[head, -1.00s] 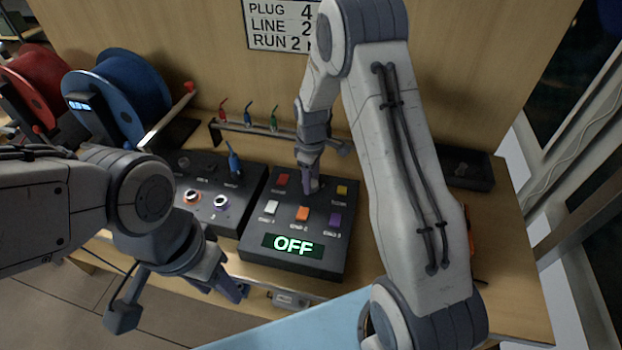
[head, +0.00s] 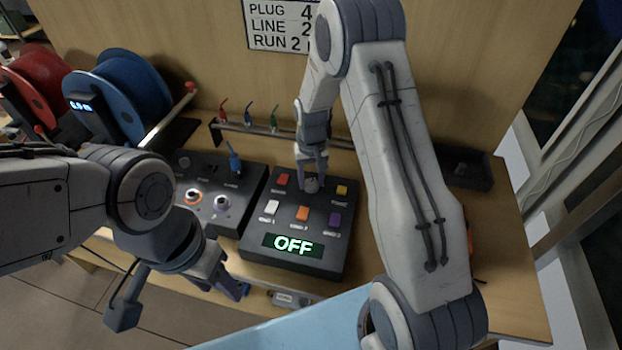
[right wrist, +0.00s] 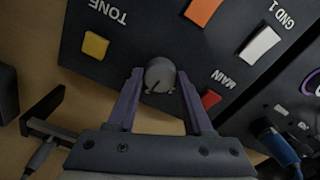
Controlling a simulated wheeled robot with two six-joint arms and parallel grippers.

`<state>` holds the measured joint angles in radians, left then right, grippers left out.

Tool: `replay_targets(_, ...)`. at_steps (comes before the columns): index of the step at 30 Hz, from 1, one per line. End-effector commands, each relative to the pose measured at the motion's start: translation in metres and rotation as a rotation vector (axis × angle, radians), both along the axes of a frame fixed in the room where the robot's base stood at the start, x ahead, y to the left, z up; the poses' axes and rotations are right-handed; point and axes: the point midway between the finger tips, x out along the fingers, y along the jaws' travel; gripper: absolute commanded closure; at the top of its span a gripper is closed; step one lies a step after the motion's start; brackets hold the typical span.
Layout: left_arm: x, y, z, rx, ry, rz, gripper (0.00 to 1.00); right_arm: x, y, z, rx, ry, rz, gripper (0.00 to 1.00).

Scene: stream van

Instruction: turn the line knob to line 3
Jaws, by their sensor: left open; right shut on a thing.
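The line knob (head: 312,185), small, grey and round, is on the dark control box (head: 258,252) between the red and yellow buttons. My right gripper (head: 312,178) comes down on it from above. In the right wrist view the two purple-grey fingers of that gripper (right wrist: 159,82) stand on either side of the knob (right wrist: 159,74), shut on it. I cannot read which line the knob points to. The box display (head: 293,245) reads OFF. My left gripper (head: 180,302) is open and empty, low at the left in front of the table.
Beside the box is a second dark panel (head: 200,172) with a blue plug and two ringed sockets. A rack (head: 250,129) with red, blue and green plugs stands behind. Blue and red reels (head: 130,85) are at left. A partly covered sign (head: 278,28) hangs at the back.

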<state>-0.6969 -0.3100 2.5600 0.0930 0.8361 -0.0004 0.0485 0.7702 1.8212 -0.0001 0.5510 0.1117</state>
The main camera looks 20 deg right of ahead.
Motion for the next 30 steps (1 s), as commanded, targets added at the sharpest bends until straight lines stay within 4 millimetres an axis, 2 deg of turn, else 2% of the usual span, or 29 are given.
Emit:
replay_targets(18, 0.0, -0.0001, 0.0034, 0.0, 0.0, 0.0, 0.5, 0.001, -0.0003, 0.0012, 0.0, -0.003, -0.582, 1.0)
replay_targets(30, 0.0, 0.0, 0.0043, 0.0, 0.0, 0.0, 0.5, 0.0012, -0.0002, 0.0012, 0.001, -0.003, -0.866, 1.0)
